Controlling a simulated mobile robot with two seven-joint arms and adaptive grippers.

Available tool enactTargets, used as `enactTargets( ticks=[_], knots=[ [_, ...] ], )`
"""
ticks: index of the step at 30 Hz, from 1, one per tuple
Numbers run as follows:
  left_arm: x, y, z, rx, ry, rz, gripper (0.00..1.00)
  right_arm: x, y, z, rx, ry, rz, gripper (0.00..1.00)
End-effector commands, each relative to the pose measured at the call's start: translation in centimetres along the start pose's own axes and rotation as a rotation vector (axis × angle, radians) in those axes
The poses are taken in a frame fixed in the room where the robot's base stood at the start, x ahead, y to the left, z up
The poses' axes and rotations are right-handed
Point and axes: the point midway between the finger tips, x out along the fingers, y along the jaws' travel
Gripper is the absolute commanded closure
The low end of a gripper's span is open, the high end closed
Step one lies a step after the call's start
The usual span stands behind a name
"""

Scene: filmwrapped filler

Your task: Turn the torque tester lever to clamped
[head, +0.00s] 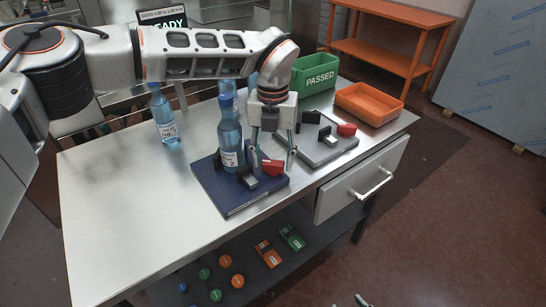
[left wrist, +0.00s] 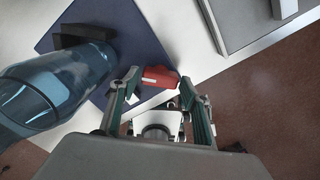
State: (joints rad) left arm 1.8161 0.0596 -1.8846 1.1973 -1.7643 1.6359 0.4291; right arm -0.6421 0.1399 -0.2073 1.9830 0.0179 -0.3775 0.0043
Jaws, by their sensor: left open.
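A torque tester with a dark blue base (head: 226,203) stands at the table's front, with a blue bottle (head: 230,150) upright on it between dark jaws. Its red lever (head: 273,167) is on the right side of the base; it also shows in the left wrist view (left wrist: 160,77). My left gripper (head: 273,158) points down over the lever, open, with one finger on each side of it. In the left wrist view the fingertips (left wrist: 158,82) flank the lever; I cannot tell whether they touch it. Small pale pieces at the head view's bottom edge may be my right gripper.
A second, grey tester (head: 322,152) with a red lever stands behind to the right. Another bottle (head: 163,115) stands back left. A green "PASSED" bin (head: 315,74) and an orange tray (head: 368,104) are at the back right. The table's left part is clear.

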Motion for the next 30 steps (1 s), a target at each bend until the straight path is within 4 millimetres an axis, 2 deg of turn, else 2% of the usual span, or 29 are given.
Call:
enactTargets(
  ticks=[3, 7, 20, 30],
  knots=[
    [0.0, 0.0, 0.0, 0.000, 0.000, 0.000, 0.53, 0.0, 0.0, 0.0, 0.000, 0.000, 0.000, 0.60],
    [0.0, 0.0, 0.0, 0.000, 0.000, 0.000, 0.82, 0.0, 0.0, 0.0, 0.000, 0.001, 0.001, 0.60],
    [-0.2, 0.0, 0.0, 0.059, -0.001, 0.001, 0.82, -0.2, 0.1, -0.6, 0.002, 0.007, 0.001, 0.60],
    [-0.3, 0.0, 0.0, 0.307, 0.000, 0.000, 0.82, -0.8, -0.1, -1.6, 0.014, 0.012, -0.005, 0.60]
  ],
)
